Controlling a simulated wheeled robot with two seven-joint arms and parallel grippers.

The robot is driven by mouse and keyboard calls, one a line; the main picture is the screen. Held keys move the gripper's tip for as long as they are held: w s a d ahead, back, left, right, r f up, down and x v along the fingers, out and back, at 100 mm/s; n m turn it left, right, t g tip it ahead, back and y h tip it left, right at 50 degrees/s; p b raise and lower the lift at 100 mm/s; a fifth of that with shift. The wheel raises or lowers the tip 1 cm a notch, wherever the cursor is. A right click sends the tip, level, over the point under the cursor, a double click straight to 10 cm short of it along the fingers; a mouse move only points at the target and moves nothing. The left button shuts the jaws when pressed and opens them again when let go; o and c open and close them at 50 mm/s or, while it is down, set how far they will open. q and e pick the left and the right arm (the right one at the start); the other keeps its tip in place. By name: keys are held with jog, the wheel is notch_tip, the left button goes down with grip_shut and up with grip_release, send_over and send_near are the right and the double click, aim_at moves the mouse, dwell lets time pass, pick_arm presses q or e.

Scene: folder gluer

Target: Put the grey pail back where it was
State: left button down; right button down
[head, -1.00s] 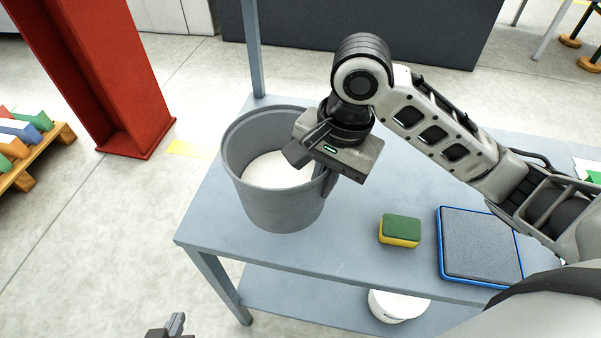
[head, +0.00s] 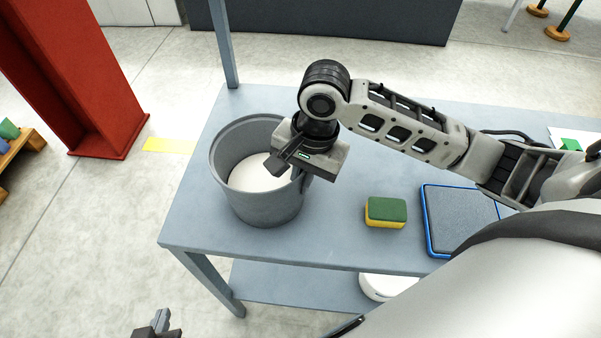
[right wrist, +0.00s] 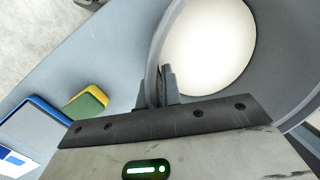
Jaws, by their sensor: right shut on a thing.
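The grey pail (head: 262,205) stands upright at the left end of the grey-blue table (head: 345,245), with something white inside it. My right gripper (head: 290,172) is shut on the right side of the pail's rim. In the right wrist view the fingers (right wrist: 167,88) straddle the pail's wall (right wrist: 156,50). Whether the pail's base touches the table is hard to tell. My left gripper (head: 158,328) is only partly in view at the bottom edge, away from the table, and its fingertips are too small to judge.
A green and yellow sponge (head: 386,212) and a blue-edged grey mat (head: 462,215) lie right of the pail. A table post (head: 226,45) rises behind it. A white round thing (head: 388,286) sits on the lower shelf. A red column (head: 75,80) stands at left.

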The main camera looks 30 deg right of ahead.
jog(key=c, duration=1.6)
grip_release()
jog(key=shift+f, duration=0.1)
jog(key=r, duration=0.4)
jog(key=d+r, duration=0.1)
jog(key=r, duration=0.7)
jog(key=shift+s+d+r, duration=0.1)
jog(key=shift+s+d, duration=0.15)
jog(key=shift+d, duration=0.15)
jog(key=shift+s, duration=0.1)
